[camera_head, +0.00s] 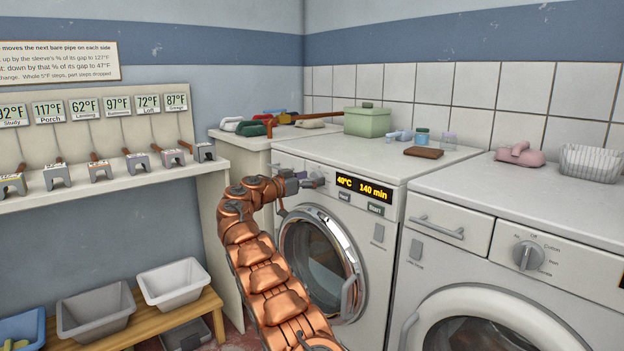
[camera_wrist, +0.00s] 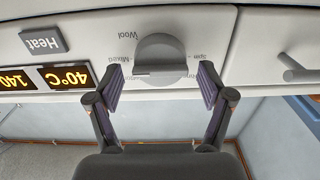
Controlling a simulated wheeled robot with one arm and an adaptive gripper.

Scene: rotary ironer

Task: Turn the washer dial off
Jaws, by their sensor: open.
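The washer (camera_head: 352,215) is white with a round glass door and a lit display reading 40°C and 140 min. Its grey dial (camera_wrist: 160,58) shows in the wrist view, with labels such as Wool and Mixed around it; the view is upside down. My gripper (camera_wrist: 162,80) is open, facing the panel, one finger on each side of the dial's lower part in that picture. Gaps show between both pads and the dial. In the head view my gripper (camera_head: 308,180) is at the washer's upper left panel and largely covers the dial.
A second white machine (camera_head: 480,250) with its own dial (camera_head: 527,255) stands at the right. A drawer handle (camera_wrist: 300,72) is beside the dial. A green box (camera_head: 367,122) and a brown block (camera_head: 423,153) lie on top. Tubs (camera_head: 173,284) stand on a bench at left.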

